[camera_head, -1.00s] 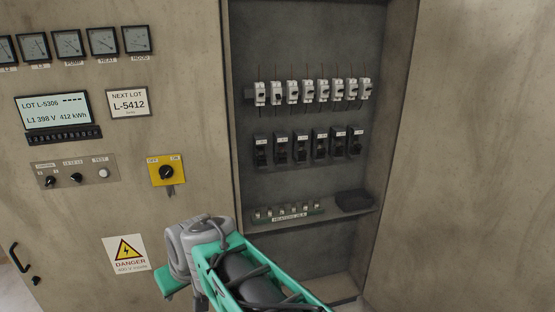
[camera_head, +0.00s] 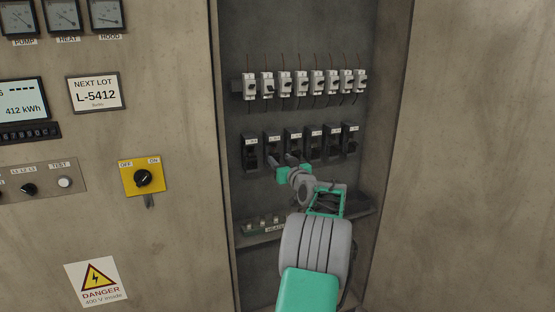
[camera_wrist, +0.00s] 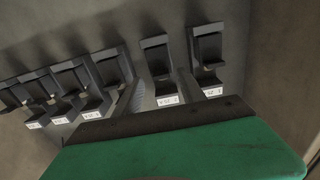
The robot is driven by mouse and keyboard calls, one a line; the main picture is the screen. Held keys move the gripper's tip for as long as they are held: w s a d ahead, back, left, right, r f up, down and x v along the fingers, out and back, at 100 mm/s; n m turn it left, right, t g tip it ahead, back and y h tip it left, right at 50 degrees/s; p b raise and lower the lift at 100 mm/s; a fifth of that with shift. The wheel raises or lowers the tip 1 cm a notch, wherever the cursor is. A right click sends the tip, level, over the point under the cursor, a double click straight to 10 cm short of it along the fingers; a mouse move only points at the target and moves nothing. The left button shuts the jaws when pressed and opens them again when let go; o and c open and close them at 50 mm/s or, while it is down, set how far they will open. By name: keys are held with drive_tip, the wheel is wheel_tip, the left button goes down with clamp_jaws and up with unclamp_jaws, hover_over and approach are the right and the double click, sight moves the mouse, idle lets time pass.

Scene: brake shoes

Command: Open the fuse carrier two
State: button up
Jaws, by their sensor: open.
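Fuse carrier two (camera_head: 271,146) is a black block with a white label, second from the left in the lower row of the cabinet. In the wrist view, which is upside down, fuse carrier two (camera_wrist: 157,58) is second from the right. My gripper (camera_head: 281,161) is open at the lower part of this carrier. In the wrist view the fingers of my gripper (camera_wrist: 160,88) show on either side of carrier two, with nothing held. I cannot tell whether they touch it. The carrier appears seated like its neighbours.
Fuse carrier one (camera_head: 250,153) stands close on the left and carrier three (camera_head: 293,142) close on the right. A row of breakers (camera_head: 301,84) is above. The cabinet's right side wall (camera_head: 388,130) bounds the recess.

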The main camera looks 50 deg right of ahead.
drive_tip(key=shift+w+d, duration=0.3)
drive_tip(key=shift+w, duration=0.35)
drive_tip(key=shift+c, duration=0.5)
clamp_jaws()
